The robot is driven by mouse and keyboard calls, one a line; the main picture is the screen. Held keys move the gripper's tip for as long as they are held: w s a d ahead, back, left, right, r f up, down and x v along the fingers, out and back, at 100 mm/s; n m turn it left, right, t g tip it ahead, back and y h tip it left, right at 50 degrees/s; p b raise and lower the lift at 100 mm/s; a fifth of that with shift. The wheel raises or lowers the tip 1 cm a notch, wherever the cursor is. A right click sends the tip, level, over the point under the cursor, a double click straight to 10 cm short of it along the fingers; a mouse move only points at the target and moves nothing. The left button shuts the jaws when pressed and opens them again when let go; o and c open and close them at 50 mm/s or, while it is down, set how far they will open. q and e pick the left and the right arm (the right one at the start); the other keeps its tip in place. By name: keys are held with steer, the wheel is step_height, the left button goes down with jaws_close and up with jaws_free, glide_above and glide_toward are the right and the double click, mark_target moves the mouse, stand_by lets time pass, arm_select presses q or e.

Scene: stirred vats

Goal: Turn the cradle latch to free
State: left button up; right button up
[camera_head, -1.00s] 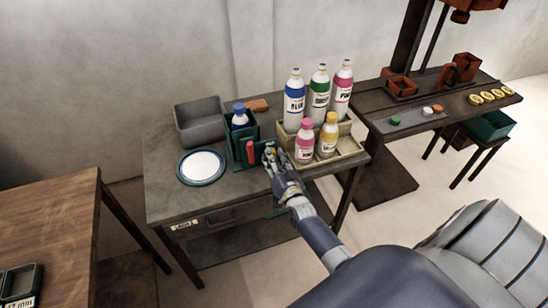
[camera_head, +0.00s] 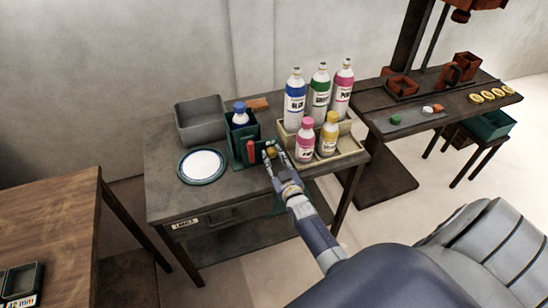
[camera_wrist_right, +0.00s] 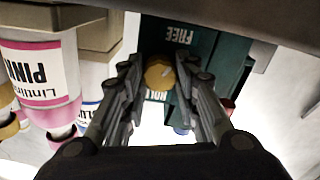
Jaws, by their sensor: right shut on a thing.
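The green cradle (camera_head: 232,140) stands on the grey bench and holds a bottle with a blue cap (camera_head: 239,108). The cradle latch is a round brass knob (camera_head: 271,152) on its front plate, right of a red upright part (camera_head: 251,151). In the right wrist view the knob (camera_wrist_right: 158,74) sits between the words FREE (camera_wrist_right: 179,35) and HOLD (camera_wrist_right: 170,96), both seen upside down. A pale line shows on the knob; which word it points to I cannot tell. My right gripper (camera_head: 273,157) has its fingers shut on the knob's sides. My left gripper is out of view.
A cream crate (camera_head: 350,149) with several labelled bottles stands close to the right of my right gripper. A grey bin (camera_head: 203,121) and a round plate (camera_head: 202,166) are to the left. The front left of the bench is clear.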

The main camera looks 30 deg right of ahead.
steer(key=shift+f, duration=0.1)
stand_by(0.4)
steer(key=o, duration=1.1)
steer(key=shift+c, duration=0.2)
steer(key=v, duration=1.2)
